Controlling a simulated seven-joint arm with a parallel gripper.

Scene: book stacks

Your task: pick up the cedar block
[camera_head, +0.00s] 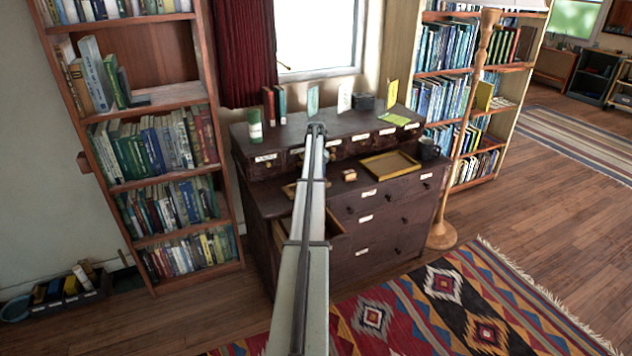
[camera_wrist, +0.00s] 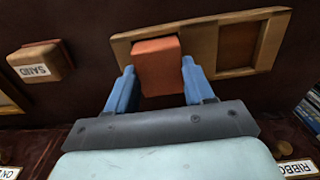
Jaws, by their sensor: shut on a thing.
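The cedar block, an orange-red block (camera_wrist: 157,66), is between the two blue fingers of my gripper (camera_wrist: 160,78) in the wrist view. The fingers press on its two sides, and my gripper is shut on it. The block is over the left compartment of a shallow wooden tray (camera_wrist: 203,39). I cannot tell whether it touches the tray or is raised from it. The tray's right compartment looks empty. In the head view my arm covers the block and most of my gripper.
A tan block labelled SAND (camera_wrist: 40,62) lies left of the tray, and shows in the head view (camera_head: 349,175). The dark cabinet (camera_head: 385,208) also carries a yellow-rimmed tray (camera_head: 390,165) and a dark mug (camera_head: 429,149). An open drawer (camera_head: 338,247) juts out below.

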